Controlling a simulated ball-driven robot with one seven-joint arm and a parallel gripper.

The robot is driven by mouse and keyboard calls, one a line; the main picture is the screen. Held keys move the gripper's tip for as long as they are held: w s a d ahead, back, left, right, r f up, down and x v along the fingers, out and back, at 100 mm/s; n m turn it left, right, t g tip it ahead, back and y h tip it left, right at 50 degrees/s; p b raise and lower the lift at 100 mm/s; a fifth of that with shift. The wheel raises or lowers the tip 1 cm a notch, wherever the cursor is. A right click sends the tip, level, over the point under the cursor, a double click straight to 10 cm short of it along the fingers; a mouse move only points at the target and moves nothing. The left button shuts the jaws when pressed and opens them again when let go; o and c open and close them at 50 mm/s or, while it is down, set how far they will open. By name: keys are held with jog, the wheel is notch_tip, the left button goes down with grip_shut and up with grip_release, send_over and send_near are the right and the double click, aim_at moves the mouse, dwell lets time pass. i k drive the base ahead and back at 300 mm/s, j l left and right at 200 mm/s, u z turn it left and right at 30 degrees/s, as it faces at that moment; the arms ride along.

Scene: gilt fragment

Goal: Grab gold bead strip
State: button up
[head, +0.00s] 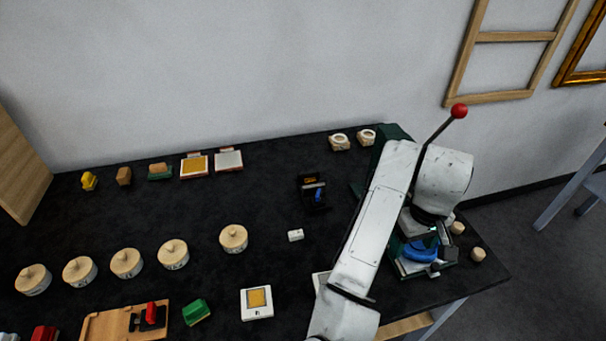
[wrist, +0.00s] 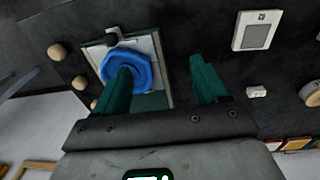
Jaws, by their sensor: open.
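I cannot make out a gold bead strip for certain in either view. The left finger overlaps a blue ring-shaped thing (wrist: 111,63) on a pale board with a green edge (wrist: 157,101). I cannot tell whether the finger touches it. In the head view the blue thing (head: 417,254) shows at the table's right end, below my arm. My arm and wrist hide part of that area.
Round wooden lidded pots (head: 174,254) stand in a row on the black table (head: 250,200). A white-framed gold square (head: 257,299) lies in front. A black stand (head: 313,193) with a blue part is mid-table. Small wooden knobs (head: 478,254) sit near the right edge. A red-knobbed lever (head: 459,111) rises behind my arm.

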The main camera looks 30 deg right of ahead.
aim_at(306, 181)
jog(key=i, duration=1.25)
